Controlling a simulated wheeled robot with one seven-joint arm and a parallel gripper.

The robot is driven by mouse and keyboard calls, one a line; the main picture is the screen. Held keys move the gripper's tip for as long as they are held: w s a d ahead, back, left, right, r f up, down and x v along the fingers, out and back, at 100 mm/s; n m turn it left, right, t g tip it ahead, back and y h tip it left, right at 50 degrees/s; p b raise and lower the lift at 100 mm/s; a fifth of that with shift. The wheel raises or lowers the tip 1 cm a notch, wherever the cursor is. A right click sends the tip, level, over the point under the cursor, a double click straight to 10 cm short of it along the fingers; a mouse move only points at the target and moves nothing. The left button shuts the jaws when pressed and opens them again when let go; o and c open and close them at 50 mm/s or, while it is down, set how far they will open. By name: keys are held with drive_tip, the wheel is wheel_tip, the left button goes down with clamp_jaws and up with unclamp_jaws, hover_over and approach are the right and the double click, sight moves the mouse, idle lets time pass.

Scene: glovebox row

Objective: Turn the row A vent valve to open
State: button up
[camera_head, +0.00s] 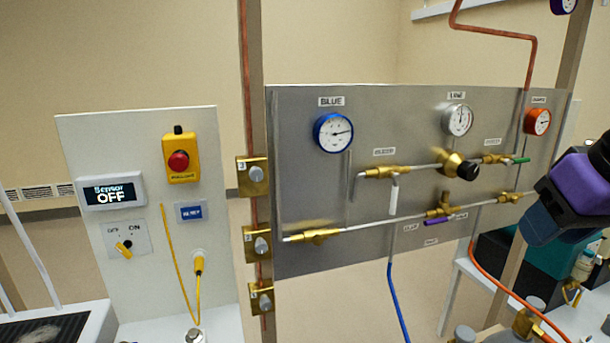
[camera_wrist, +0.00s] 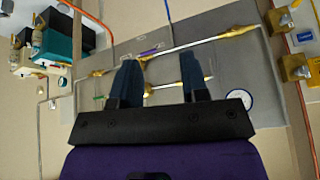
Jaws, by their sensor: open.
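A grey metal panel (camera_head: 300,180) carries pipes and several valves; I cannot tell which is the row A vent valve, as the small labels are unreadable. A purple-handled valve (camera_head: 440,214) sits on the lower pipe, its handle roughly along the pipe; it shows in the wrist view (camera_wrist: 150,51). A white-handled valve (camera_head: 394,190) hangs downward, and a green-handled valve (camera_head: 520,160) is at upper right. A brass valve (camera_head: 315,236) is at the lower left. My gripper (camera_wrist: 160,60) is open and empty, facing the panel in the wrist view; its fingers hide part of the piping.
A black-knobbed brass regulator (camera_head: 462,167) and a blue-rimmed gauge (camera_head: 333,132) stand out from the panel. Brass blocks (camera_head: 252,176) line a post at its left. A white control board (camera_head: 150,225) reads OFF. Orange and blue tubes hang below.

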drive_tip(key=shift+s+d+f+h, duration=0.3)
drive_tip(key=shift+s+d+f, duration=0.25)
drive_tip(key=shift+f, duration=0.2)
drive_tip(key=shift+c, duration=1.4)
drive_tip(key=shift+s+d+f+m+g, duration=0.15)
drive_tip(key=shift+s+f+m+g, duration=0.1)
drive_tip(key=shift+m+g, duration=0.05)
clamp_jaws()
drive_tip(key=w+a+r+n+t+h, duration=0.25)
drive_tip(key=w+a+r+n, duration=0.25)
drive_tip(key=w+a+r, duration=0.4)
drive_tip(key=w+a+r+n+t+h, duration=0.1)
drive_tip(key=w+a+r+n+h, duration=0.35)
drive_tip(key=r, duration=0.75)
drive_tip(key=s+a+r+n+t+y, duration=0.1)
drive_tip(key=s+a+r+n+t, duration=0.15)
drive_tip(key=a+r, duration=0.6)
drive_tip(key=s+a+r+n+t, duration=0.1)
drive_tip(key=a+r+t, duration=0.25)
drive_tip(key=a, duration=0.95)
drive_tip(key=s+a+r+n+t+y, duration=0.1)
drive_tip(key=s+a+r+n+t, duration=0.15)
drive_tip(key=a+r, duration=0.55)
drive_tip(key=f+x, duration=0.1)
drive_tip(key=x, duration=1.1)
drive_tip(key=shift+w+d+f+m, duration=0.15)
drive_tip(key=shift+d+f+m, duration=0.15)
drive_tip(key=shift+d+m, duration=0.15)
